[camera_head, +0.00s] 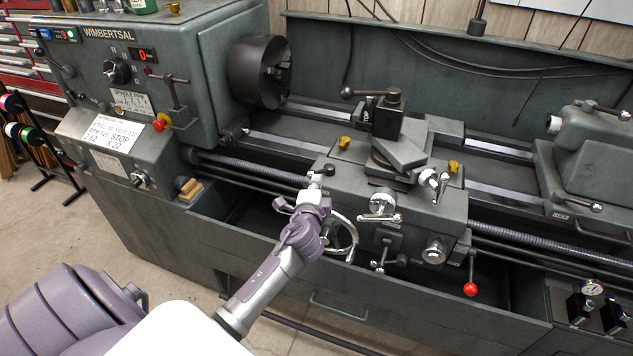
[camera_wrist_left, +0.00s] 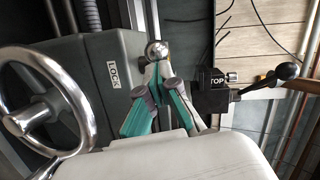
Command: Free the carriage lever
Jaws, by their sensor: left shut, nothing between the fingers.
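The carriage (camera_head: 345,185) of the lathe shows in the head view, with its handwheel (camera_head: 345,238) on the front. In the wrist view a plate marked LOCK (camera_wrist_left: 115,75) sits on the grey carriage body. Beside it is a lever end with a shiny silver ball (camera_wrist_left: 156,50). My left gripper (camera_head: 313,190) is at the carriage's left front corner. In the wrist view my left gripper (camera_wrist_left: 157,78) has its teal-padded fingers shut and empty, with the tips just below the ball. Whether they touch it I cannot tell. The lever's shaft is mostly hidden behind the fingers. My right gripper is not in view.
The handwheel also shows close by at left in the wrist view (camera_wrist_left: 45,100). The tool post (camera_head: 388,115) with its black-knobbed handle stands above the carriage. The chuck (camera_head: 259,72) is at the left, and a red-knobbed lever (camera_head: 470,288) hangs at the right front.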

